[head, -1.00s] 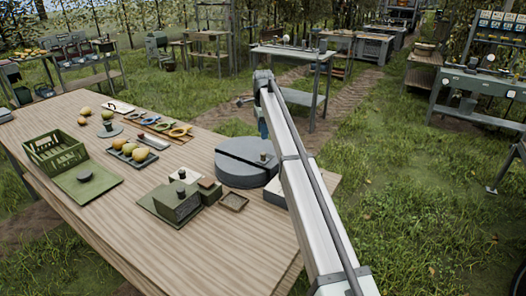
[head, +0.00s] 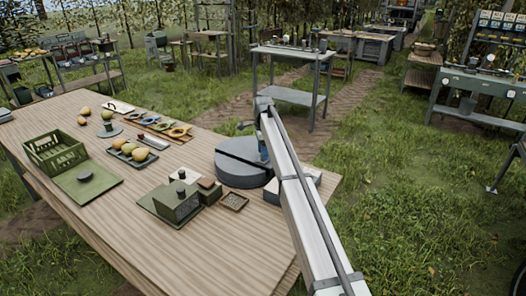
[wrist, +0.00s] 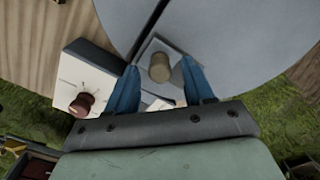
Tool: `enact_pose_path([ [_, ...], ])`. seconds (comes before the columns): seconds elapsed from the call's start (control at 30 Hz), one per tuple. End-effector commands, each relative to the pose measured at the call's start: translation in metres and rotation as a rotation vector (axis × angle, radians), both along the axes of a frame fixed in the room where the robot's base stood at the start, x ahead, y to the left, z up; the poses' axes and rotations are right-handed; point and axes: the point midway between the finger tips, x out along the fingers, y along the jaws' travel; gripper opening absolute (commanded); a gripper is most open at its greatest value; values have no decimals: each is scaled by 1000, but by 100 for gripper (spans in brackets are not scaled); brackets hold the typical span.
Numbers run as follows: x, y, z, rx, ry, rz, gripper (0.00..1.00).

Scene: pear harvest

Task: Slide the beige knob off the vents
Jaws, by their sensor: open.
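The beige knob (wrist: 159,68) stands on a small grey square plate (wrist: 150,47), seen from above in the wrist view. The plate lies on the broad grey round lid (wrist: 225,30), which a dark slit crosses. My gripper (wrist: 160,65) is open, with one blue finger on each side of the knob and visible gaps between. I cannot tell how deep the fingertips reach. In the head view the grey round drum (head: 238,171) stands at the table's right side, and my arm's end hides the knob there. No separate vents show clearly.
A white box with a dial and a reddish-brown knob (wrist: 82,103) sits beside the drum. On the wooden table (head: 150,240) are a dark green box (head: 178,206), a small brown tray (head: 233,201) and a green crate (head: 55,150). The table's front is clear.

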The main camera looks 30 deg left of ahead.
Motion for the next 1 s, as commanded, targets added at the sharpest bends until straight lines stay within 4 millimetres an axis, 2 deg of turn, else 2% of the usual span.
enact_pose_path([
  [0.07,0,0,0,0,0,0,51],
  [0.6,0,0,0,0,0,0,0],
  [1.0,4,0,1,0,0,0,0],
])
